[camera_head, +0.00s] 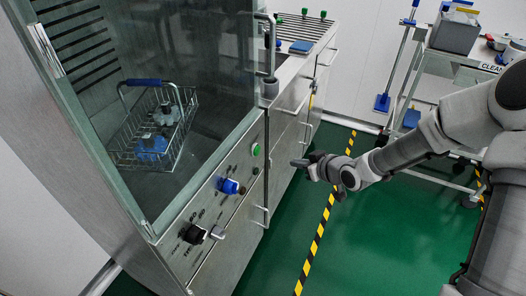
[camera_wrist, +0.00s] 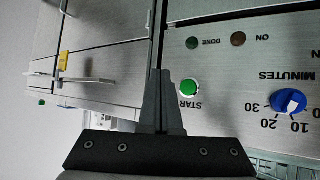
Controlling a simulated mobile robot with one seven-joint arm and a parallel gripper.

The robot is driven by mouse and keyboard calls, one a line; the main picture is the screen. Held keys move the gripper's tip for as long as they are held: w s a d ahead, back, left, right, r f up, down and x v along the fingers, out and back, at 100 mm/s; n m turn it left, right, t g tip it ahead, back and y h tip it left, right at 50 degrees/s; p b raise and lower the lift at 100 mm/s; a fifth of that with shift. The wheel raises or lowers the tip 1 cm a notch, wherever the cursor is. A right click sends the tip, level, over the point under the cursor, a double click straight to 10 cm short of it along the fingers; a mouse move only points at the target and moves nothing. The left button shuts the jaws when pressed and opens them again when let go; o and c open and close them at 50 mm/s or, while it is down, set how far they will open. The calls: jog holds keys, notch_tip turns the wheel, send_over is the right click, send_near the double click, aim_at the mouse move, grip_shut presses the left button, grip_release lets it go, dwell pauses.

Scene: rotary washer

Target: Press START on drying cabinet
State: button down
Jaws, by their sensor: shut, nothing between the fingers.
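The drying cabinet (camera_head: 215,235) is a steel unit with a glass-fronted chamber, on the left in the head view. Its round green START button (camera_head: 256,149) sits at the far end of the front control panel. In the wrist view the START button (camera_wrist: 188,88) shows upside down beside its label, just right of my fingers. My gripper (camera_head: 294,163) is shut and empty, its fingers pointing toward the panel, right of the button and apart from it. The closed fingers (camera_wrist: 160,72) also show in the wrist view. The exact gap to the panel is hard to tell.
A blue MINUTES knob (camera_head: 228,186) and a black knob (camera_head: 192,234) are on the same panel. A wire basket (camera_head: 185,125) stands behind the glass. Steel drawers with bar handles adjoin the cabinet. A trolley (camera_head: 460,62) stands at the back right. Green floor is open below my arm.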

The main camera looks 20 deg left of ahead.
aim_at(257, 151)
jog(key=shift+a, duration=0.15)
jog(key=a+b, duration=0.4)
jog(key=a, duration=0.4)
jog(key=shift+w+a, duration=0.25)
jog(key=shift+w, duration=0.1)
jog(key=shift+a, duration=0.1)
dwell(1.8)
jog(key=shift+a+b, duration=0.3)
jog(key=shift+b, duration=0.1)
jog(key=shift+a, duration=0.45)
dwell(0.6)
jog(key=shift+d, duration=0.85)
